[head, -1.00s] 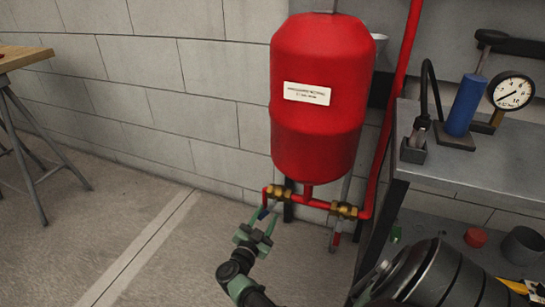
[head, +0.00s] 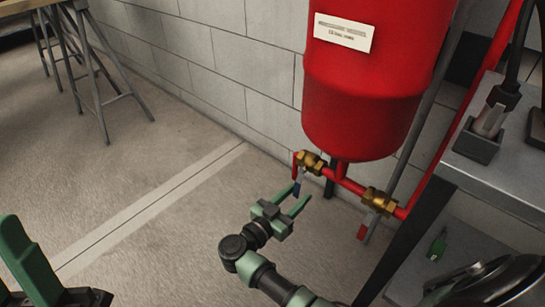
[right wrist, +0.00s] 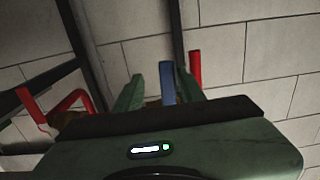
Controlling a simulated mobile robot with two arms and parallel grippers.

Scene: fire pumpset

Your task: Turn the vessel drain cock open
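Two brass valves sit on the red pipe under the red vessel (head: 365,85). The left valve (head: 311,160) has a blue lever (head: 297,187) hanging down beside a short red pipe end. The right valve (head: 378,200) has a red lever (head: 362,231). No label marks either as the drain cock. My right gripper (head: 296,197) is open, its green fingers pointing at the blue lever. In the right wrist view the blue lever (right wrist: 167,82) shows between the fingers, nearer the right one; contact is unclear. Part of my left gripper (head: 40,265) shows at lower left, its opening unclear.
A grey bench (head: 500,165) with a lower shelf stands at the right, its leg close to the right valve. The block wall (head: 215,65) is behind the vessel. The floor left of the valves is clear. A trestle table (head: 85,60) stands at far left.

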